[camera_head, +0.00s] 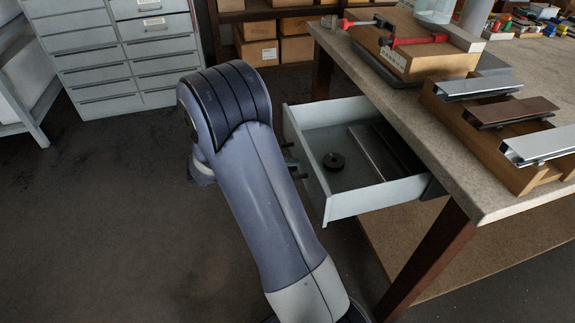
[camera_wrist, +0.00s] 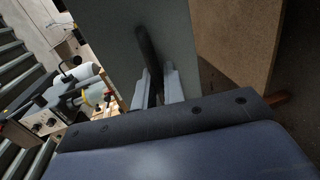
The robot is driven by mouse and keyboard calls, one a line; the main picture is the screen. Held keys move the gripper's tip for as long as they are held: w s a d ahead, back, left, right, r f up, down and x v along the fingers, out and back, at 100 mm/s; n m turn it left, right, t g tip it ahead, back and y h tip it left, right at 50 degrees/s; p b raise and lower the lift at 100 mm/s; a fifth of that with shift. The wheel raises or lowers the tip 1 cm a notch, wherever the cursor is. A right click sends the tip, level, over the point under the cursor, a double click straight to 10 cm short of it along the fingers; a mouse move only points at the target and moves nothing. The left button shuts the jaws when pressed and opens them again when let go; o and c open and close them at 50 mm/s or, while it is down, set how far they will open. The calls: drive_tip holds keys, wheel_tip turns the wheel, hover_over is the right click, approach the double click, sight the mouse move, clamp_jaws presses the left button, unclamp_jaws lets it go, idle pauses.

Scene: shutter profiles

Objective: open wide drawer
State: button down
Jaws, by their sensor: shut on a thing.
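The wide drawer (camera_head: 375,200) is light grey and stands well out from under the workbench. Inside it lie a small dark round piece (camera_head: 333,161) and long dark strips (camera_head: 375,153). In the wrist view the grey drawer front (camera_wrist: 115,45) fills the upper middle, with a dark bar handle (camera_wrist: 147,45) on it. My gripper (camera_wrist: 158,78) is shut on this handle, one pale finger on each side of it. In the head view my arm hides most of the gripper, and only small dark parts show beside the drawer front.
The workbench (camera_head: 455,180) carries a wooden rack (camera_head: 500,150) with several profiles, and a box with red clamps (camera_head: 415,40). A grey drawer cabinet (camera_head: 110,55) and shelves with cardboard boxes (camera_head: 260,52) stand behind. The floor left of my arm is clear.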

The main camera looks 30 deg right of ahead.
drive_tip(key=c, duration=1.6)
unclamp_jaws()
drive_tip(key=shift+c, duration=0.2)
drive_tip(key=shift+a, duration=0.1)
drive_tip(key=v, duration=1)
drive_tip(key=shift+a+p, duration=0.3)
drive_tip(key=shift+p, duration=0.05)
drive_tip(key=shift+w, duration=0.1)
drive_tip(key=x, duration=1.1)
drive_tip(key=shift+d+b, duration=0.25)
drive_tip(key=shift+b, duration=0.05)
drive_tip(key=shift+a+r, duration=0.1)
drive_tip(key=shift+r, duration=0.05)
